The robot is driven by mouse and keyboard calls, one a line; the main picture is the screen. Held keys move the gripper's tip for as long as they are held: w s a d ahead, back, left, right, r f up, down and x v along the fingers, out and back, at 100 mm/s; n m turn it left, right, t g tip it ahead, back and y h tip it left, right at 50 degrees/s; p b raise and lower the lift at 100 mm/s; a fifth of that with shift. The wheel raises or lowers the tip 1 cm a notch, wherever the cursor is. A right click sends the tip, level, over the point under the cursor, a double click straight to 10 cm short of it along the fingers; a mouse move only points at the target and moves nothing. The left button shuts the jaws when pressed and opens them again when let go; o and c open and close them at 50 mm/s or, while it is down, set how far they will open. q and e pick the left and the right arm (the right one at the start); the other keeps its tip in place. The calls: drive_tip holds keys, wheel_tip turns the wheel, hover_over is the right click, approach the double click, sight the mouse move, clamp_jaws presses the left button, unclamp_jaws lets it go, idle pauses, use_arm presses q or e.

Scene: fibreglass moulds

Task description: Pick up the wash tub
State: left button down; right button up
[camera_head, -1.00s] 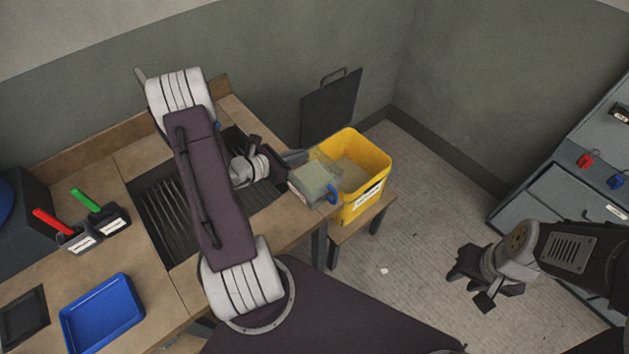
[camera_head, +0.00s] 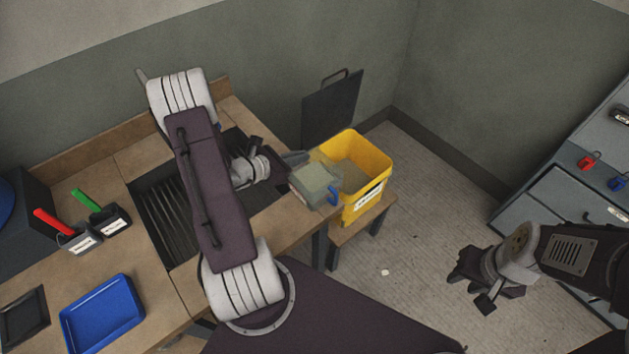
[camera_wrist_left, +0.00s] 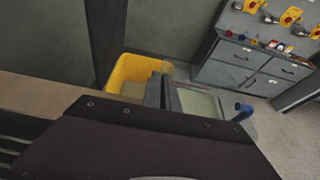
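The wash tub (camera_head: 316,184), a see-through box with a pale grey-green inside and a blue handle, is at the right end of the bench, overlapping the yellow bin in the head view. The left wrist view shows it (camera_wrist_left: 205,104) to the right of the fingers. My left gripper (camera_head: 294,158) reaches its far left side. Its two fingers (camera_wrist_left: 165,94) are close together, seemingly shut on the tub's wall. I cannot tell whether the tub touches the bench. My right gripper (camera_head: 472,281) hangs empty over the floor, fingers apart.
A yellow bin (camera_head: 376,181) stands on a low wooden stand just beyond the tub. The bench holds a dark slotted basin (camera_head: 166,232), a blue tray (camera_head: 103,312) and holders with red and green-handled tools. Grey cabinets (camera_head: 560,200) stand at right. The floor between is mostly clear.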

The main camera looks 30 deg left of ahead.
use_arm(q)
drive_tip(key=shift+w+r, duration=0.1)
drive_tip(key=shift+r, duration=0.5)
wheel_tip(320, 180, up, 3)
drive_tip(key=shift+f, duration=0.1)
drive_tip(key=d+r+p, duration=0.7)
drive_tip(key=d+p, duration=0.4)
drive_tip(key=p, duration=0.2)
drive_tip(key=shift+s+d, duration=0.35)
